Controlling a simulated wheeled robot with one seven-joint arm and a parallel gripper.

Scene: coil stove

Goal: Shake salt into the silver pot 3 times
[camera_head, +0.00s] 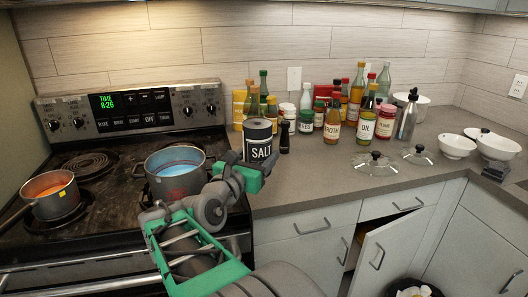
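A dark salt canister (258,138) with a white SALT label is upright near the counter's left end, beside the stove. My gripper (243,168) is at the canister's lower part and hides its base. I cannot tell whether the fingers are closed on it or whether it rests on the counter. A silver-grey pot (158,184) with bluish liquid stands on the stove's right front, left of my gripper. My arm covers part of its right side. A smaller grey pot (62,205) with orange contents stands on the stove's left.
Bottles and jars (333,125) crowd the counter behind and right of the canister. Glass lids (376,160) and white bowls (457,146) are farther right. The stove's control panel (130,107) rises behind the pots. A cabinet door (385,250) hangs open below. Front counter (310,190) is clear.

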